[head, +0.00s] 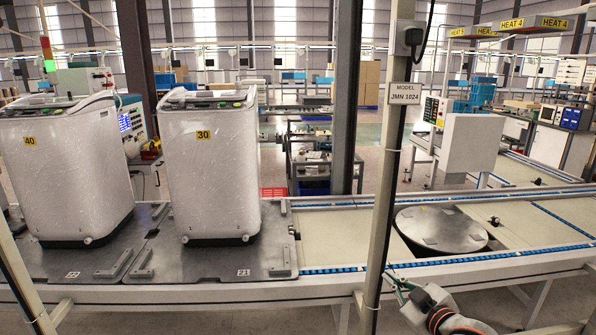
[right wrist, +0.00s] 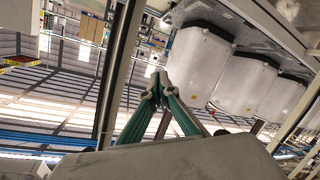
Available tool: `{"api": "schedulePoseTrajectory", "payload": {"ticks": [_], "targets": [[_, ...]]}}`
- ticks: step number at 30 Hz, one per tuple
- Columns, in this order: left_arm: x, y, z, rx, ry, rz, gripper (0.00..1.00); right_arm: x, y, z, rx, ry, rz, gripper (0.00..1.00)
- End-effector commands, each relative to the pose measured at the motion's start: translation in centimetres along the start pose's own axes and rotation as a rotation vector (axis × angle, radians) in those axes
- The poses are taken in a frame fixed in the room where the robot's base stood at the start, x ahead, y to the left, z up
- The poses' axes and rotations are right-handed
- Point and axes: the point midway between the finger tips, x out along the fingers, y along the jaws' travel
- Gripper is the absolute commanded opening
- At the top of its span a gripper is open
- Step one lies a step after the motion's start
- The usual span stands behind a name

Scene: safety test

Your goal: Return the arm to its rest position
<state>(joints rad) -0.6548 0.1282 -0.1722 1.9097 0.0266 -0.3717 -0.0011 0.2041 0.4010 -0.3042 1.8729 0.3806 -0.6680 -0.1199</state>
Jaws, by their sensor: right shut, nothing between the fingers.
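My right gripper (head: 394,281) shows at the bottom of the head view, its arm coming in from the lower right. It is at the near rail of the conveyor, just right of the upright post. In the right wrist view the green fingers of my right gripper (right wrist: 158,88) meet at their tips, with nothing held between them. My left gripper does not show in either view.
Two washing machines, marked 40 (head: 68,170) and 30 (head: 210,165), stand on dark pallets (head: 275,262) at left. A pale post (head: 386,180) rises close to my right gripper. A round turntable plate (head: 441,229) lies in the conveyor (head: 350,240); the belt around it is bare.

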Motion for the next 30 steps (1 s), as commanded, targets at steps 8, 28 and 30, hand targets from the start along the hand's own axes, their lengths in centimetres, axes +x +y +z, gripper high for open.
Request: {"api": "schedulePoseTrajectory", "payload": {"ticks": [8,28,30], "targets": [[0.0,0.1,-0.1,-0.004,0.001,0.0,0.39,-7.1,-12.6,12.8,0.19,-0.162,-0.058,0.0],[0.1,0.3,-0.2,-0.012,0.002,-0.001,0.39,-25.0,-27.7,25.9,0.41,-0.44,-0.08,0.0],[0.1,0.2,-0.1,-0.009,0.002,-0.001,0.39,-25.0,-27.7,25.9,0.41,-0.44,-0.08,0.0]]}}
